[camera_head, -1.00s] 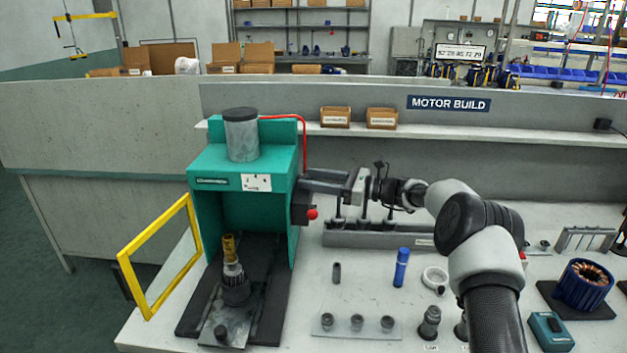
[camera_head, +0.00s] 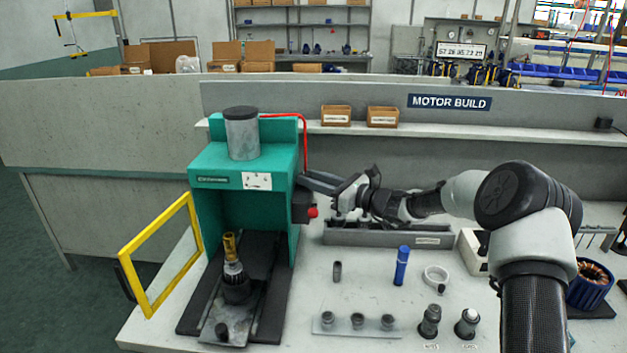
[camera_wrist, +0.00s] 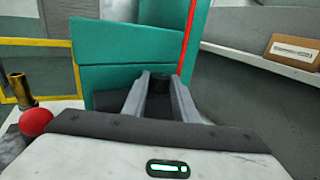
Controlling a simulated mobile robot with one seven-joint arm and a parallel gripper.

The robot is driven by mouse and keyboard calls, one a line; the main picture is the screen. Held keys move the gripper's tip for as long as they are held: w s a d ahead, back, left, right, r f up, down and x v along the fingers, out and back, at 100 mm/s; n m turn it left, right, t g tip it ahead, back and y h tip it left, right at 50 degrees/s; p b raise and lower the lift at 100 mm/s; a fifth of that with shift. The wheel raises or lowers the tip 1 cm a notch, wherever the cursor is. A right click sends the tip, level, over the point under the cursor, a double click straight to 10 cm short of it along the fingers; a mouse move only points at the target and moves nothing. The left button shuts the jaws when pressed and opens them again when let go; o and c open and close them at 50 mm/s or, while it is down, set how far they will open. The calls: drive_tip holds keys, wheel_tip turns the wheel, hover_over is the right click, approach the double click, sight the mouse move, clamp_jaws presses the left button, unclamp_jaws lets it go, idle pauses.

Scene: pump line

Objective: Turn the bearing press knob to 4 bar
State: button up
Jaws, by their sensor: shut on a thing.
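The teal bearing press (camera_head: 206,172) stands at the left of the bench, with a grey cylinder on top and its yellow guard frame (camera_head: 158,258) swung out to the left. My gripper (camera_head: 305,182) is at the press's right side, above the red button (camera_head: 313,212). In the wrist view my gripper (camera_wrist: 160,84) has its two fingers closed around a small dark knob (camera_wrist: 160,76) on the press's side. The knob is hidden by the fingers in the head view. No pressure scale or reading can be made out.
A shaft with a brass-coloured top (camera_head: 230,246) stands upright in the press. A grey rack (camera_head: 385,236) lies behind the bench parts, below my arm. A blue cylinder (camera_head: 402,266) and a white ring (camera_head: 436,274) stand on the bench. Red tubing (camera_head: 305,140) runs down the press.

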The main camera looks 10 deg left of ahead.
drive_tip(key=shift+r+m+t+h+b, duration=0.15)
drive_tip(key=shift+m+t+h+b, duration=0.3)
drive_tip(key=shift+t, duration=0.25)
drive_tip(key=o, duration=1.1)
drive_tip(key=shift+s, duration=0.1)
